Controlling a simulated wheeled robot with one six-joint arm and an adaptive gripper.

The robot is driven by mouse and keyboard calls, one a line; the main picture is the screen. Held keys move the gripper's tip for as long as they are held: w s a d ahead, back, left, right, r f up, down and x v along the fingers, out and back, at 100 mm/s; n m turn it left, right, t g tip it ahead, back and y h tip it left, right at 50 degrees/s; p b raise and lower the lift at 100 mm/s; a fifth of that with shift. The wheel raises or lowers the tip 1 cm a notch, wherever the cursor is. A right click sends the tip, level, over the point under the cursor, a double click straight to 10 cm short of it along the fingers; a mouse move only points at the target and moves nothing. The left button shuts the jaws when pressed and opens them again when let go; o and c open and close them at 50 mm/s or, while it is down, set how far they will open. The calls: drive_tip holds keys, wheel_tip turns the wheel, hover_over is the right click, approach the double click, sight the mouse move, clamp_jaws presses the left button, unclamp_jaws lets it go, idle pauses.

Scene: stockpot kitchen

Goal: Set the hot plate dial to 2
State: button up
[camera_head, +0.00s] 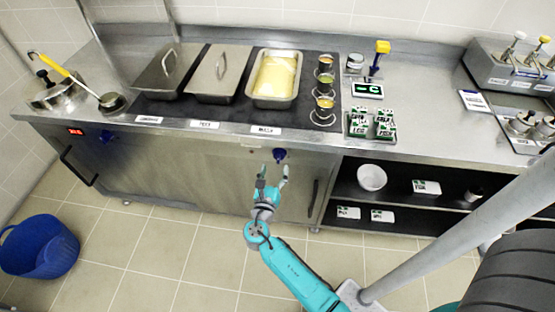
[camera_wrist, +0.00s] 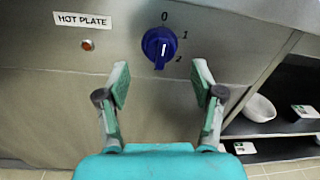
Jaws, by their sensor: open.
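The blue hot plate dial (camera_wrist: 153,47) is on the steel front panel, with printed marks 0 above it, 1 at its upper right and 2 at its lower right. A white line on the dial stands nearly upright; I cannot tell for sure which mark it points to. The dial also shows in the head view (camera_head: 279,155), under the counter edge. My gripper (camera_wrist: 161,78) is open and empty. In the wrist view its fingers are spread to either side, below the dial, and appear apart from it. The gripper also shows in the head view (camera_head: 273,175).
A "HOT PLATE" label (camera_wrist: 83,20) and an orange-red lamp (camera_wrist: 88,45) are left of the dial. Another blue dial (camera_head: 106,137) is farther left on the front. An open shelf with a white bowl (camera_head: 371,177) is to the right. A blue bucket (camera_head: 40,246) stands on the floor.

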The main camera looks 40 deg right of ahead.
sight(278, 163)
drive_tip(key=shift+x, duration=2.65)
drive_tip(key=c, duration=1.1)
